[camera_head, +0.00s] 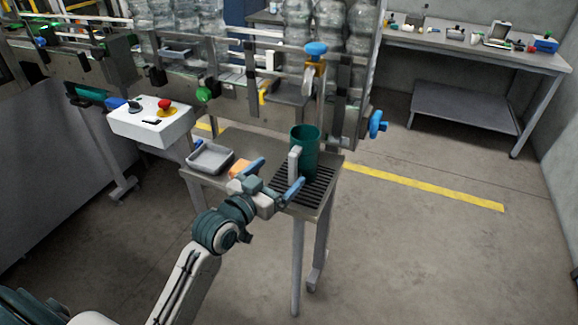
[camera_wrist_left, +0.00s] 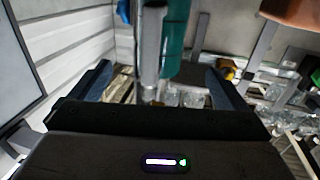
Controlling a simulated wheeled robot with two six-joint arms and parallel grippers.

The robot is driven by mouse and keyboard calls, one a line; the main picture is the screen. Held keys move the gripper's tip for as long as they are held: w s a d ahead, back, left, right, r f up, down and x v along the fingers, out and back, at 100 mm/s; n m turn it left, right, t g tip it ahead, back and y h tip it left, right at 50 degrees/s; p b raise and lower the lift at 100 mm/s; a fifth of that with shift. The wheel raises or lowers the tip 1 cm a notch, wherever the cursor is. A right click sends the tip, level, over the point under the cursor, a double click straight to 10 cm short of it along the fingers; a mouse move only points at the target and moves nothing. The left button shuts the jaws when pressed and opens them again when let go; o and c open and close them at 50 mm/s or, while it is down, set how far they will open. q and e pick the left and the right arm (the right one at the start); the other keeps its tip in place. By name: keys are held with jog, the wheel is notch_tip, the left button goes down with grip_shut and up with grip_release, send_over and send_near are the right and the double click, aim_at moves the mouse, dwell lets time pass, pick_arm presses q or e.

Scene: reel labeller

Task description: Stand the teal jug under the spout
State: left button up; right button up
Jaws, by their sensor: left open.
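The teal jug (camera_head: 306,146) stands upright on the slatted drip grate (camera_head: 318,186), with its pale grey handle (camera_head: 294,163) facing my left gripper. The spout (camera_head: 308,80) is on a yellow tap with a blue top (camera_head: 316,48), above the jug and roughly in line with it; exact alignment is hard to tell. My left gripper (camera_head: 276,178) is open in front of the handle. In the left wrist view the handle (camera_wrist_left: 151,50) and the teal jug (camera_wrist_left: 173,50) lie ahead between the spread fingers (camera_wrist_left: 158,84); I cannot tell any contact. My right gripper is out of view.
A grey tray (camera_head: 211,158) and an orange block (camera_head: 240,170) sit left of the grate on the small stand. A white control box with a red button (camera_head: 165,106) is at the left. The conveyor machine runs behind. A workbench (camera_head: 470,47) with small items stands at the back right.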

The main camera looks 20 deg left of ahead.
pick_arm(q)
jog(key=shift+v, duration=1.6)
